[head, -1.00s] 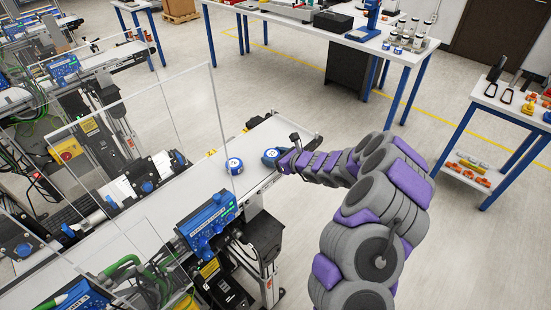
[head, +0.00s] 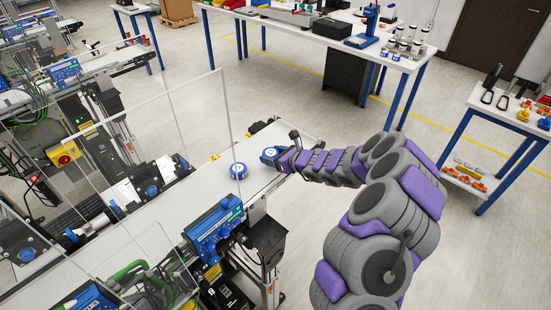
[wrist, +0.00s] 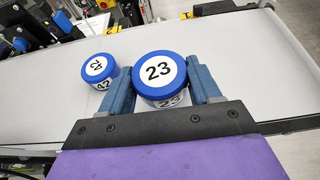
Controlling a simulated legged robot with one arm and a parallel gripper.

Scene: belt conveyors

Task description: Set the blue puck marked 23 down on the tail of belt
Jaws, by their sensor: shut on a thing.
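The blue puck marked 23 (wrist: 160,72) is between the two fingers of my gripper (wrist: 164,88) in the wrist view. My gripper is shut on it, with a finger against each side. The puck is upright, its white label facing up. It is over the near end of the white belt (head: 165,207); I cannot tell whether its base touches the belt. In the head view my gripper (head: 272,157) is at the belt's end, and the puck is mostly hidden by the fingers.
A second blue puck, marked 42 (wrist: 98,70), stands on the belt just left of the held puck; it also shows in the head view (head: 238,171). A clear panel (head: 190,130) rises beside the belt. A blue control box (head: 215,228) is at the belt's near side.

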